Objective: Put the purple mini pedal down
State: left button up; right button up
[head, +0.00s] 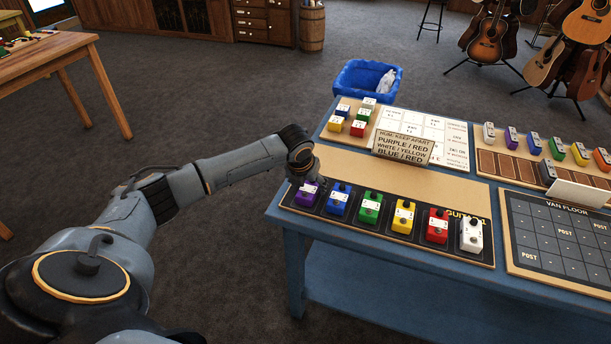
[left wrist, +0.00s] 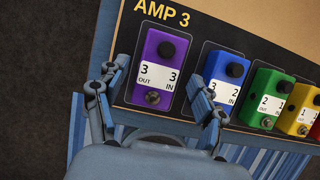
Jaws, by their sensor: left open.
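The purple mini pedal (head: 307,194) stands at the left end of a dark pedal strip on the near board, left of the blue pedal (head: 338,201). In the left wrist view the purple pedal (left wrist: 164,60) sits in its outlined slot under the "AMP 3" lettering, with a white "3 OUT, 3 IN" label. My left gripper (left wrist: 154,88) is open, with one finger on each side of the pedal's near end. In the head view the gripper (head: 304,176) is just above and behind the purple pedal, and partly hides it. Contact with the pedal cannot be told. My right gripper is out of view.
Green (head: 370,207), yellow (head: 403,216), red (head: 436,225) and white (head: 471,234) pedals continue the row rightward. A sign (head: 403,147) stands behind it. More pedals sit on the back-left and right boards. A blue bin (head: 345,78) is beyond the table.

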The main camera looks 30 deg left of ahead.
pick_arm(q)
jog(key=a+v, duration=0.1)
jog(key=v, duration=1)
jog(key=shift+d, duration=0.5)
jog(key=shift+s, duration=0.1)
